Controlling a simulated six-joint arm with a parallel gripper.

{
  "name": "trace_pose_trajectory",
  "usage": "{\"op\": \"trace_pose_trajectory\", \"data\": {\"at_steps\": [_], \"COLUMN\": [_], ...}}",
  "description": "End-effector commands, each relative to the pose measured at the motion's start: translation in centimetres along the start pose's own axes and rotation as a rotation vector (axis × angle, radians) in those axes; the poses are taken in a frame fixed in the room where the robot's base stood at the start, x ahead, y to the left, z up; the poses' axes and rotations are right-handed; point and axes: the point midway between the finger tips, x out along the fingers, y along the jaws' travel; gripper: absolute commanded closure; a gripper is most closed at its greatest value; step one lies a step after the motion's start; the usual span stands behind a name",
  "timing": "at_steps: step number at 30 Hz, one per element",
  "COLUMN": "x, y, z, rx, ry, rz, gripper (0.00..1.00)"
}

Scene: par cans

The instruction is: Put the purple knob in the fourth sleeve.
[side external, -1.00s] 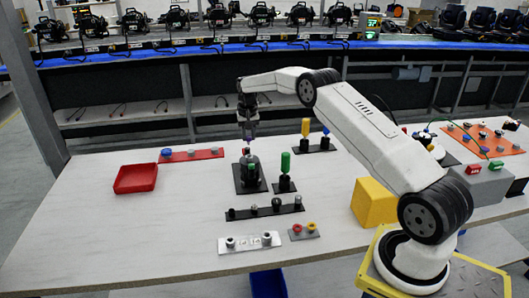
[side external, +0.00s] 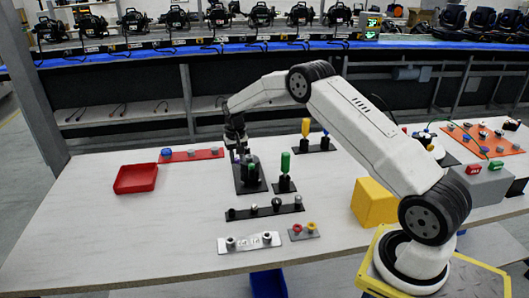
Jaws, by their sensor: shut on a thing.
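My gripper (side external: 236,151) points down over the left part of the dark cylinder on a black base plate (side external: 250,187). It is shut on a small purplish piece, which looks like the purple knob (side external: 237,158) and is mostly hidden by the jaws. I cannot tell whether the knob touches the dark cylinder behind it. A black strip (side external: 240,214) in front carries several small round fittings in a row. I cannot tell from this view which fitting is the fourth sleeve.
A green-handled piece (side external: 285,164) stands just right of the gripper. A red tray (side external: 136,179) and a red strip (side external: 205,154) lie to the left. A silver strip (side external: 249,243) and a yellow block (side external: 373,202) are nearer me. The left front of the table is clear.

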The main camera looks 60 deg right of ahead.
Motion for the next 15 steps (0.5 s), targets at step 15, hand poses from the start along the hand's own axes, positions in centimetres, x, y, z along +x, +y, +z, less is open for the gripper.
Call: {"op": "trace_pose_trajectory", "data": {"at_steps": [15], "x": [4.5], "y": [-5.0], "z": [8.6], "rx": [-0.184], "ry": [0.000], "rz": [0.000], "gripper": [1.00]}}
